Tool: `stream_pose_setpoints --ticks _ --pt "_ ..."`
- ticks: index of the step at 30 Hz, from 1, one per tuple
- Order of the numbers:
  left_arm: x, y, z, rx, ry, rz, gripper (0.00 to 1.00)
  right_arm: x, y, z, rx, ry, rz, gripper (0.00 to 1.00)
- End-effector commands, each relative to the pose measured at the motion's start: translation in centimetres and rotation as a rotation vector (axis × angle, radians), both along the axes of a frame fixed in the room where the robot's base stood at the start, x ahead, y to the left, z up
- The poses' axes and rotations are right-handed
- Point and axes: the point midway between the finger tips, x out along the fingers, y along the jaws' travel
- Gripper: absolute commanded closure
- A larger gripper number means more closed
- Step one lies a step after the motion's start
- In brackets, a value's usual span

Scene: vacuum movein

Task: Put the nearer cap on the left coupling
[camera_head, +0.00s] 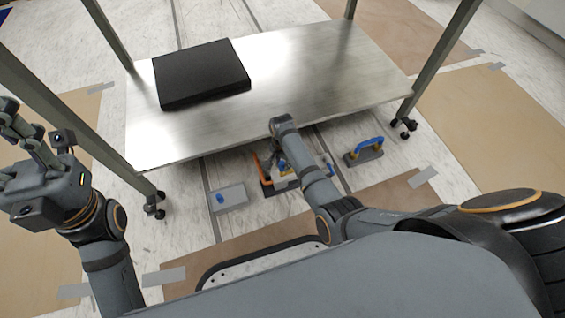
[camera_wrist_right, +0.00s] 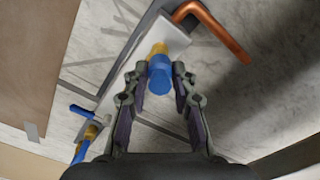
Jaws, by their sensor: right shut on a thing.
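My right gripper (camera_wrist_right: 160,92) is shut on a blue cap (camera_wrist_right: 160,78), with a finger on either side. The cap is in line with a brass coupling (camera_wrist_right: 158,50) on a pale bar and appears to meet its end; I cannot tell how far it is seated. Another brass coupling (camera_wrist_right: 91,131), with blue parts by it, shows at lower left. In the head view my right arm hides most of the fixture. Another blue cap (camera_head: 220,198) sits on a small grey tray (camera_head: 238,191). My left gripper (camera_head: 28,140) is raised at the left, fingers apart and empty.
A metal shelf (camera_head: 300,75) carrying a black case (camera_head: 200,73) overhangs the work area. Its castered legs (camera_head: 154,205) stand nearby. A copper pipe (camera_wrist_right: 222,37) bends beside the fixture. A blue-handled tool (camera_head: 366,148) stands on the floor to the right.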

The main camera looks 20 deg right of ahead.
Motion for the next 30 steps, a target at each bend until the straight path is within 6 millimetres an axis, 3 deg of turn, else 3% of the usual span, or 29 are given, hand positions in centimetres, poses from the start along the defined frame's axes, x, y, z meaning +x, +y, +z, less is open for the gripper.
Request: stream_pose_setpoints --ticks 30 --pt "-0.07 -0.18 0.88 0.011 -0.003 -0.004 0.56 -0.02 -0.03 0.04 0.000 0.000 0.000 0.86"
